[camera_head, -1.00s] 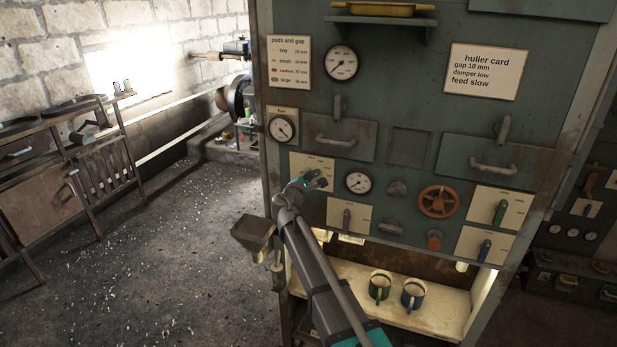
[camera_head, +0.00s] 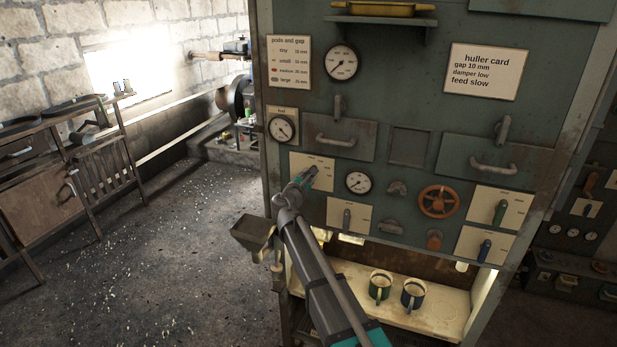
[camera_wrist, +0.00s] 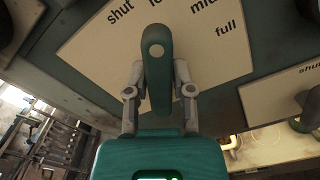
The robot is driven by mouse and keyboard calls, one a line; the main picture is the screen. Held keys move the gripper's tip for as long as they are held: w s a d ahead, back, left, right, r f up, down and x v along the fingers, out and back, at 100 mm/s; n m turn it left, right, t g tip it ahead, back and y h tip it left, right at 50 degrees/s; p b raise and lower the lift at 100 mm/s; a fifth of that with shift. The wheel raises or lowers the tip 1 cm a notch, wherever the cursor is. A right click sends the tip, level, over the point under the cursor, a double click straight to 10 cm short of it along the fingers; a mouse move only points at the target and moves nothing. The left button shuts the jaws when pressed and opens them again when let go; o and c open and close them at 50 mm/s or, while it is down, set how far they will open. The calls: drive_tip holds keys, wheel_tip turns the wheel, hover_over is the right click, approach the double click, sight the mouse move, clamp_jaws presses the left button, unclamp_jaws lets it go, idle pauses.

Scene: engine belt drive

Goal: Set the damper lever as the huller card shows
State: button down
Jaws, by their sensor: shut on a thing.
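The huller card (camera_head: 486,71) on the upper right of the panel reads gap 10 mm, damper low, feed slow. My gripper (camera_head: 307,179) is at the upper-left cream plate (camera_head: 325,164). In the wrist view, my gripper (camera_wrist: 157,80) is shut on a teal lever (camera_wrist: 157,55), one finger on each side. The lever's plate (camera_wrist: 105,45) reads "shut", a partly cut-off word starting "lo", "mid" and "full". The lever's tip points up at the cut-off "lo" word. No damper name is readable on this plate.
A neighbouring plate (camera_wrist: 285,95) with its own lever lies right of my gripper. A dial (camera_head: 358,182), an orange handwheel (camera_head: 438,201) and two plates with levers (camera_head: 500,210) (camera_head: 485,246) are further right. Two mugs (camera_head: 380,284) (camera_head: 413,293) stand on the shelf below.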

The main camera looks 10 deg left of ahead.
drive_tip(key=c, duration=0.5)
unclamp_jaws()
drive_tip(key=shift+s, duration=0.15)
drive_tip(key=s, duration=0.4)
drive_tip(key=s+a, duration=0.1)
drive_tip(key=s, duration=0.2)
drive_tip(key=s+a, duration=0.1)
drive_tip(key=s, duration=0.3)
drive_tip(key=shift+s, duration=0.3)
